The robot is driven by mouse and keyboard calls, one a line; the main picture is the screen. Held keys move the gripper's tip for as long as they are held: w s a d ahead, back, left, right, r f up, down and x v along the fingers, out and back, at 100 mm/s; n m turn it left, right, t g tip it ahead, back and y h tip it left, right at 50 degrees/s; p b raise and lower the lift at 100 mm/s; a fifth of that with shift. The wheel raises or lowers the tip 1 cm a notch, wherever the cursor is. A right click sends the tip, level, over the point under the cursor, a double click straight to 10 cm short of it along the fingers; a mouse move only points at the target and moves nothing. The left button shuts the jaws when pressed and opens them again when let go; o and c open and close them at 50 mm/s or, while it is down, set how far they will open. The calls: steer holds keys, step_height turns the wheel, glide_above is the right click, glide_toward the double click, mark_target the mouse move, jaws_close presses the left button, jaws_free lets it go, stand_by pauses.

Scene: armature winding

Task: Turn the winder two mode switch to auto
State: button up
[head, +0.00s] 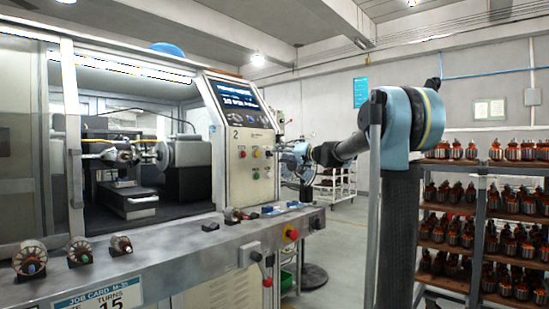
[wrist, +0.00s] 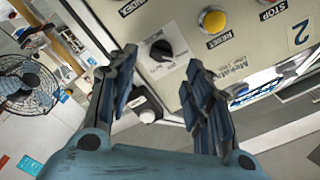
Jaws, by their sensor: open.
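The control panel of winder two (head: 232,185) stands at the machine's right end, with the number 2 and a lit screen (head: 238,97). In the wrist view a black rotary knob (wrist: 161,50), apparently the mode switch, sits on the panel face (wrist: 183,20). Its position markings are too small to read. My gripper (wrist: 164,72) is open, its two blue-black fingers apart. The knob appears between and beyond the fingertips; contact cannot be told. In the head view my gripper (head: 292,157) is at the panel's right edge.
A yellow reset button (wrist: 213,21) and a red stop button (wrist: 270,4) are near the knob. A steel bench (head: 170,252) with armatures runs along the machine front. Shelves of armatures (head: 495,207) stand right.

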mark_target(270, 153)
steer(key=x, duration=0.5)
steer(key=shift+w+a, duration=0.1)
steer(key=c, duration=1.1)
